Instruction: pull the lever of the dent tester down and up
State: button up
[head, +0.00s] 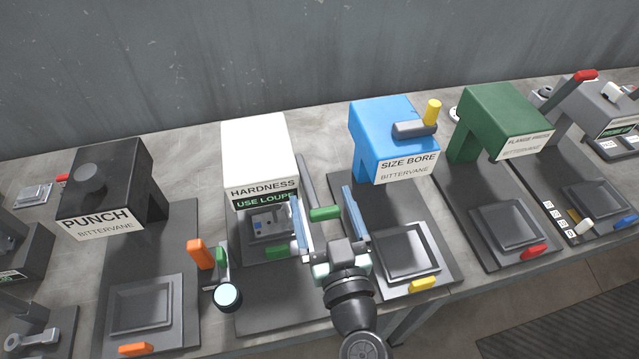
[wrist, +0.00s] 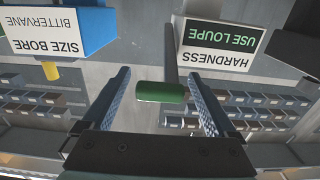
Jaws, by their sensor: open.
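The dent tester appears to be the white machine (head: 259,155) labelled HARDNESS and USE LOUPE, in the middle of the head view; its label also shows upside down in the wrist view (wrist: 215,45). Its lever is a grey rod with a green handle (head: 325,213) on the machine's right side. In the wrist view the green handle (wrist: 161,92) lies crosswise between the fingertips. My gripper (head: 326,220) is open, with its two blue fingers on either side of the handle. No clear contact between fingers and handle shows.
The blue SIZE BORE machine (head: 385,130) stands close on the right, with a yellow-tipped lever. The black PUNCH machine (head: 108,185) stands on the left. A loupe-like cylinder (head: 228,297) and an orange handle (head: 200,254) are at the front left. A green flange press (head: 505,115) stands further right.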

jog(key=shift+x, duration=1.2)
grip_shut()
